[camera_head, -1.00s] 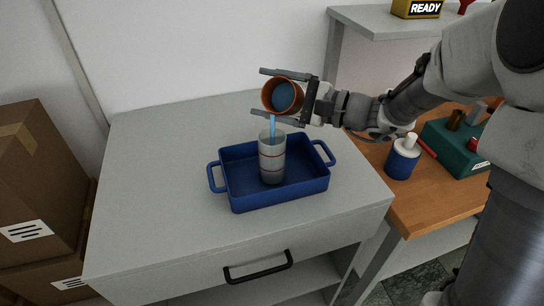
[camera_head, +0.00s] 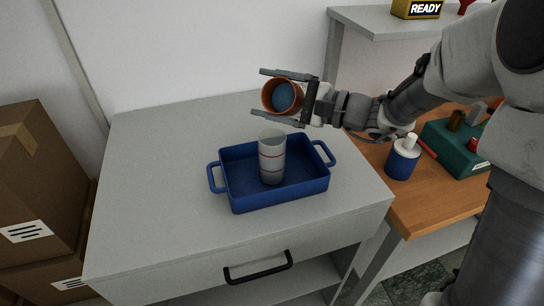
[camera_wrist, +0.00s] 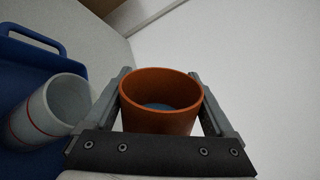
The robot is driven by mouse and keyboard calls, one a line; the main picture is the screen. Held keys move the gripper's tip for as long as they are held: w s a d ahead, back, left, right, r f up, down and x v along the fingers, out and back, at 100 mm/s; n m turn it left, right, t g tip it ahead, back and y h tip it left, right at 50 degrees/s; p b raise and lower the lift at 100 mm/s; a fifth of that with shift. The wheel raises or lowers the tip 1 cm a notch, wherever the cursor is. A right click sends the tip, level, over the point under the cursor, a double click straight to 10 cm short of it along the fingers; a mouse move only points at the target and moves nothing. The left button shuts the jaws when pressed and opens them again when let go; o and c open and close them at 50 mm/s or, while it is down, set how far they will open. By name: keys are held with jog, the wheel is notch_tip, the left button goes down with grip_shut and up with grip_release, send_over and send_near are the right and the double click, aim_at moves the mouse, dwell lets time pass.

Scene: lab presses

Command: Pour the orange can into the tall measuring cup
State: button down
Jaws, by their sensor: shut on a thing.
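The orange can (camera_head: 268,97) is tilted on its side above the tray, its mouth facing the head camera. Blue liquid shows inside it, and no stream leaves it. My gripper (camera_head: 283,92) is shut on the can, with one finger on each side; the wrist view also shows the can (camera_wrist: 160,110) between the fingers. The tall measuring cup (camera_head: 272,158) is clear with red lines and stands upright in the blue tray (camera_head: 282,198), below the can. It also shows at the left of the wrist view (camera_wrist: 50,108). How full the cup is I cannot tell.
The tray stands on a grey drawer cabinet (camera_head: 150,210) with free room around it. To the right, a wooden bench (camera_head: 440,195) holds a blue and white bottle (camera_head: 402,158) and a green box (camera_head: 455,148). Cardboard boxes (camera_head: 40,180) stand at the left.

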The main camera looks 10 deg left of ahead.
jog(key=shift+r+p, duration=0.2)
jog(key=shift+p, duration=0.9)
jog(key=shift+f+n+b, duration=0.1)
jog(key=shift+n+b, duration=0.2)
jog(key=shift+s+b, duration=0.1)
jog(key=shift+b, duration=0.35)
jog(key=shift+r+p, duration=0.35)
jog(key=shift+p, duration=1.2)
dwell(0.4)
jog(key=shift+f+n, duration=0.1)
jog(key=shift+n, duration=0.2)
jog(key=shift+f, duration=0.15)
jog(key=shift+b, duration=0.4)
jog(key=shift+s+n, duration=0.1)
jog(key=shift+n, duration=0.3)
jog(key=shift+a+b, duration=0.15)
jog(key=shift+b, duration=0.8)
